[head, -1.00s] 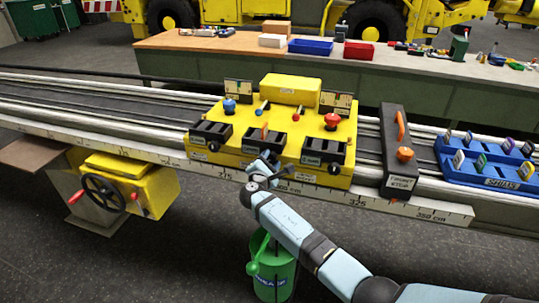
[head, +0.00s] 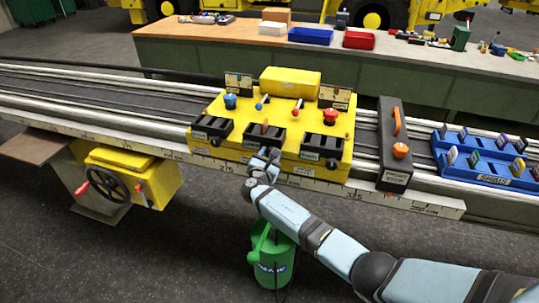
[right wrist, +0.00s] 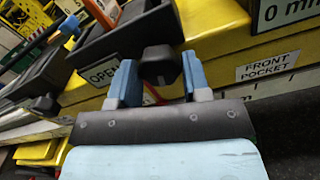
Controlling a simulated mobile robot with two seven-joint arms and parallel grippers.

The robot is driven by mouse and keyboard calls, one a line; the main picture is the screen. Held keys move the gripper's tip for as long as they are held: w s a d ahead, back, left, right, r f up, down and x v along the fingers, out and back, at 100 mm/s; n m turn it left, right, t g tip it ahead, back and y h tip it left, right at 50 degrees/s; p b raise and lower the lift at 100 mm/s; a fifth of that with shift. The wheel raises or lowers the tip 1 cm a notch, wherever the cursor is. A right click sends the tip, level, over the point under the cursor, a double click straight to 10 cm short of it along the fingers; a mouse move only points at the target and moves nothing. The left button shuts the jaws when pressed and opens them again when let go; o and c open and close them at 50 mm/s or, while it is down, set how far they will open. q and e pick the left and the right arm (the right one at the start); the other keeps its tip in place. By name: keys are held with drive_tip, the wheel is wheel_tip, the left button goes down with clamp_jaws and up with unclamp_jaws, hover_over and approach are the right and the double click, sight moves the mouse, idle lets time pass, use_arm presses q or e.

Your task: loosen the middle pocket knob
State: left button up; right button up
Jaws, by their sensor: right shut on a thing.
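The yellow carriage (head: 228,153) on the rail has three black pocket trays on its front. In the head view my right gripper (head: 265,160) is at the carriage front below the middle pocket and hides the knob. My left gripper is not in view.
Similar knobs sit below the left pocket (head: 215,141) and right pocket (head: 331,165). A dark block with an orange handle (head: 395,145) and a blue rack (head: 480,172) stand to the right. A green can (head: 272,262) is below my arm.

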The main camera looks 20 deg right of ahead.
drive_tip(key=shift+r, duration=0.1)
drive_tip(key=o, duration=0.9)
drive_tip(key=v, duration=1.3)
drive_tip(key=shift+s+a, duration=0.25)
drive_tip(key=shift+s, duration=0.05)
